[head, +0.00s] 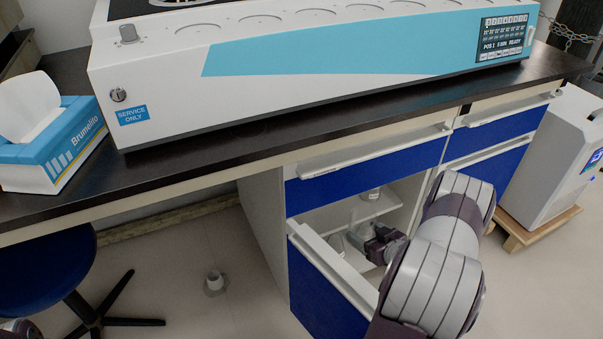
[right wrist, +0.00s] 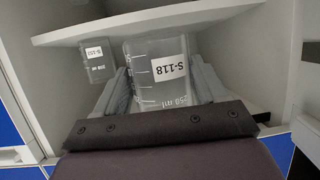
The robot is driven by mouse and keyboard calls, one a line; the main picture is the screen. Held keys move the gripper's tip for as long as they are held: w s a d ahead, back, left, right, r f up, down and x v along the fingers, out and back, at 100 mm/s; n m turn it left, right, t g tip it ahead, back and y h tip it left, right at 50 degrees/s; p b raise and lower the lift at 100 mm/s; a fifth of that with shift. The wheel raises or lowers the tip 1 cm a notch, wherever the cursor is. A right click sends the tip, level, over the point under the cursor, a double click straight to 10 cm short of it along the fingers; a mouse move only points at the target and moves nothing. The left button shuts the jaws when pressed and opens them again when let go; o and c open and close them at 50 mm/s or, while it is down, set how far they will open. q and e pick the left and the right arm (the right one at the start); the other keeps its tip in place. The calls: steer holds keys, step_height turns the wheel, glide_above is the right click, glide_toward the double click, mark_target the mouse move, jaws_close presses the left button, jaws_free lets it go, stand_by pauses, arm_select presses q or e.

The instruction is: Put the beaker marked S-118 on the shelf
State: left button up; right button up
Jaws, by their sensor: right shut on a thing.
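The clear beaker marked S-118 (right wrist: 158,90) is between the fingers of my right gripper (right wrist: 160,84) in the right wrist view. Its white label and 250 ml mark appear upside down. My right gripper (head: 358,237) is shut on it, inside the open lower cabinet in the head view. There the beaker's outline is hard to make out beside the gripper. A white shelf (head: 388,207) crosses the cabinet above the gripper. My left gripper is not in view.
Another labelled beaker (right wrist: 98,62) is left of the held one; its label is hard to read. A glass vessel (head: 372,194) stands on the shelf. The open blue door or drawer front (head: 322,289) and cabinet side wall (head: 262,222) border the arm. A small container (head: 214,281) is on the floor.

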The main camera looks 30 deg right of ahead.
steer(key=w+b, duration=0.2)
steer(key=w, duration=0.4)
steer(key=w+b, duration=0.3)
steer(key=w, duration=0.3)
steer(key=w+b, duration=0.2)
steer(key=w, duration=0.4)
steer(key=shift+w+d+f, duration=0.1)
steer(key=shift+w+d, duration=0.1)
steer(key=shift+d, duration=0.05)
step_height(320, 180, down, 4)
steer(key=b, duration=0.4)
steer(key=shift+w, duration=0.1)
steer(key=shift+r+p, duration=0.35)
steer(key=shift+r, duration=0.05)
steer(key=o, duration=1.3)
steer(key=shift+f, duration=0.15)
